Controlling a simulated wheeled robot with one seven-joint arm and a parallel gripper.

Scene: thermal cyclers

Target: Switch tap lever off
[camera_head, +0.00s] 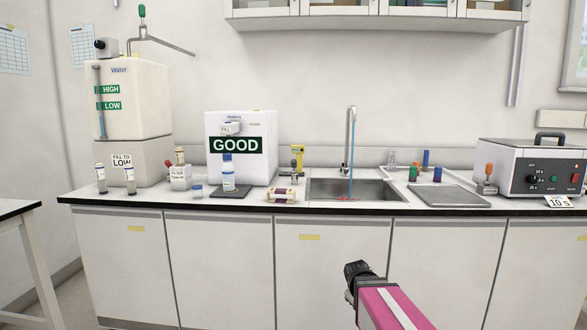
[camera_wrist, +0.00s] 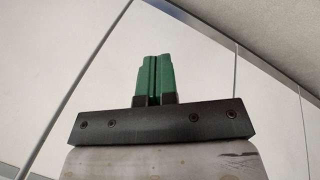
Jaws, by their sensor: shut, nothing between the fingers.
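The sink tap (camera_head: 351,128) is a tall grey spout at the back of the sink. A thin blue stream of water (camera_head: 351,172) runs from it into the metal basin (camera_head: 322,190). In the head view my pink and black arm is in front of the cabinets, below the counter and apart from the tap.
The counter's dark front edge (camera_head: 250,208) lies above the cabinets. A white box marked GOOD (camera_head: 240,165), a bottle (camera_head: 228,175) and a water tank (camera_head: 140,95) stand left. A dark tray (camera_head: 452,196) and a control box (camera_head: 530,165) are right. Wall cabinets (camera_head: 380,20) hang above.

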